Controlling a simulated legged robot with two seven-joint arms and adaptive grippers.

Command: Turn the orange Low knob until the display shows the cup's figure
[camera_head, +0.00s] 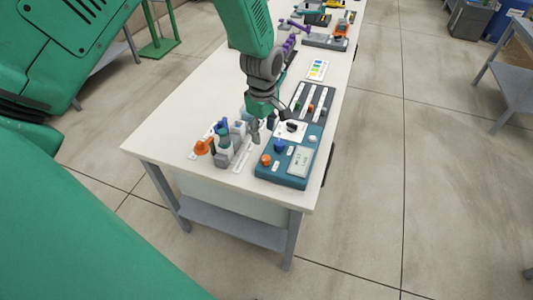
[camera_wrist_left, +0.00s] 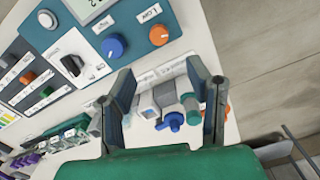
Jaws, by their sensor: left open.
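The orange Low knob (camera_head: 266,160) sits at the near left corner of the teal control panel (camera_head: 282,178). In the left wrist view the orange knob (camera_wrist_left: 158,35) lies beside its "Low" label, right of a blue knob (camera_wrist_left: 113,46). The display (camera_head: 300,161) is at the panel's near right; only its edge shows in the left wrist view (camera_wrist_left: 88,7), and its figure is not readable. My left gripper (camera_head: 270,124) is open and empty, above the panel's left edge, apart from the orange knob. No cup is clearly identifiable. My right gripper is not in view.
Sliders and a dark-handled selector (camera_head: 291,127) are on the panel. The table's left part (camera_head: 185,117) is clear.

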